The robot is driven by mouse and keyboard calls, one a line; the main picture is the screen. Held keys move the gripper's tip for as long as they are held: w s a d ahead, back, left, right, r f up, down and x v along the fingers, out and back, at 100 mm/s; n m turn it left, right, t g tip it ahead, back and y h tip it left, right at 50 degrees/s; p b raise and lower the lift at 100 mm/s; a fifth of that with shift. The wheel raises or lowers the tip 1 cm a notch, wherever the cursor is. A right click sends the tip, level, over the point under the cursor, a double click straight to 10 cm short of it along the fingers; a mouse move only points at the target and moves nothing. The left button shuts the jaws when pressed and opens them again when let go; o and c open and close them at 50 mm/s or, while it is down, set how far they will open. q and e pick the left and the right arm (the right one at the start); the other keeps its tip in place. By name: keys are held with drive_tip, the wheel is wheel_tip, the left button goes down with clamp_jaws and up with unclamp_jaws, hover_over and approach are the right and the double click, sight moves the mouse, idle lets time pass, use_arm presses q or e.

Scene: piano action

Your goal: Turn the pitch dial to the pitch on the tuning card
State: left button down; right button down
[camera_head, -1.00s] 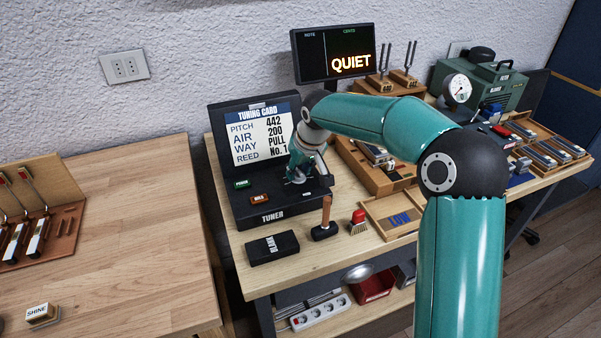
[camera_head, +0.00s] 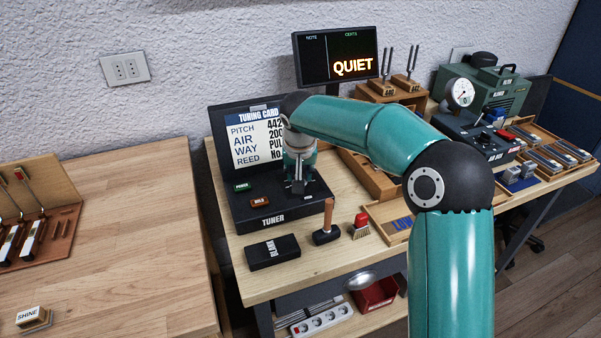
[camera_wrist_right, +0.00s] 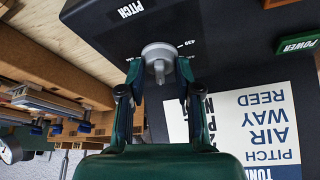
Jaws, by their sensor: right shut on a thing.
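The black tuner (camera_head: 235,208) stands on the right-hand bench, with the tuning card (camera_head: 243,146) upright on its back panel. The card's pitch line shows 44 and a partly covered last digit; in the earlier head frame it reads 442. My right gripper (camera_head: 298,186) points down at the tuner's top. In the right wrist view the grey round pitch dial (camera_wrist_right: 158,52) sits between the fingers of my right gripper (camera_wrist_right: 157,80), which is shut on it. A 439 mark shows beside the dial; most other marks are hidden. My left gripper is out of view.
The display (camera_head: 335,55) behind the tuner reads QUIET. Green POWER (camera_head: 242,187) and brown HOLD (camera_head: 259,202) buttons sit left of the dial. A black box (camera_head: 272,252), a wooden-handled tool (camera_head: 327,225) and a red-topped brush (camera_head: 360,226) stand in front.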

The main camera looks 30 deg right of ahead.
drive_tip(key=c, duration=0.8)
unclamp_jaws()
drive_tip(key=v, duration=1.1)
drive_tip(key=shift+s+a+r, duration=0.2)
drive_tip(key=shift+r, duration=0.15)
